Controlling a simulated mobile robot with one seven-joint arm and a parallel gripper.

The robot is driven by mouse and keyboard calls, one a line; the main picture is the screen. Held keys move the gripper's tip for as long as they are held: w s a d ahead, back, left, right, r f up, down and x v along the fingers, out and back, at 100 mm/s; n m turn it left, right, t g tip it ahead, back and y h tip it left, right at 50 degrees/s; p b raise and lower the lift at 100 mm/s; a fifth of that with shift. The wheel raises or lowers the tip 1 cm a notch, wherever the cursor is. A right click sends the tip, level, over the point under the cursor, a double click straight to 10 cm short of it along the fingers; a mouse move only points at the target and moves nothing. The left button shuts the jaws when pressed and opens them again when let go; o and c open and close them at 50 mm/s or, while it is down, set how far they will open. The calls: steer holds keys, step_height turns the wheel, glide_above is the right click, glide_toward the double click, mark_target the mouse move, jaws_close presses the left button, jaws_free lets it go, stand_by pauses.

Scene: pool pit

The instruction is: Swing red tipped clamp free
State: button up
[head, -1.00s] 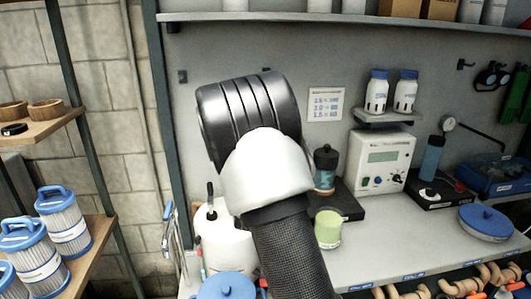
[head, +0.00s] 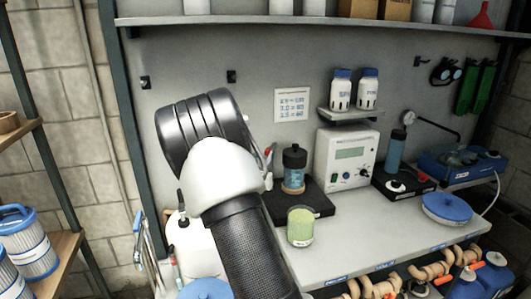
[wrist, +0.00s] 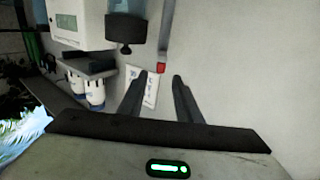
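The red tipped clamp shows in the wrist view as a slim grey bar (wrist: 167,30) ending in a red tip (wrist: 160,67). In the head view a small red-tipped piece (head: 270,152), which looks like the same clamp, stands beside a jar with a black cap (head: 293,172), partly hidden by my arm. My gripper (wrist: 158,80) is open and empty. In the wrist view the red tip appears between the fingertips and just beyond them; I see no contact.
A green cup (head: 301,228) stands at the bench's front. A white meter box (head: 344,158) and a shelf with two white bottles (head: 351,112) are to the right. A white jug (head: 190,245) is behind my arm. Orange-handled pipework (head: 430,270) runs below the bench edge.

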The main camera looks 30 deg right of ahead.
mark_target(266, 151)
steer(key=shift+x, duration=2.15)
steer(key=shift+c, duration=0.4)
jaws_close()
steer(key=n+t+y+b, duration=0.1)
steer(key=y+b, duration=0.1)
steer(key=b, duration=0.1)
steer(key=s+d+n+t+y+b, duration=0.1)
steer(key=n+b, duration=0.1)
steer(key=b, duration=0.1)
steer(key=d+n+t+y+b, duration=0.1)
steer(key=y+b, duration=0.1)
steer(key=b, duration=0.1)
steer(key=shift+s+d+r+t+y+b, duration=0.1)
steer(key=shift+s+d+t+y+b, duration=0.1)
steer(key=shift+s+t+y+b, duration=0.15)
steer(key=shift+o, duration=0.4)
jaws_free()
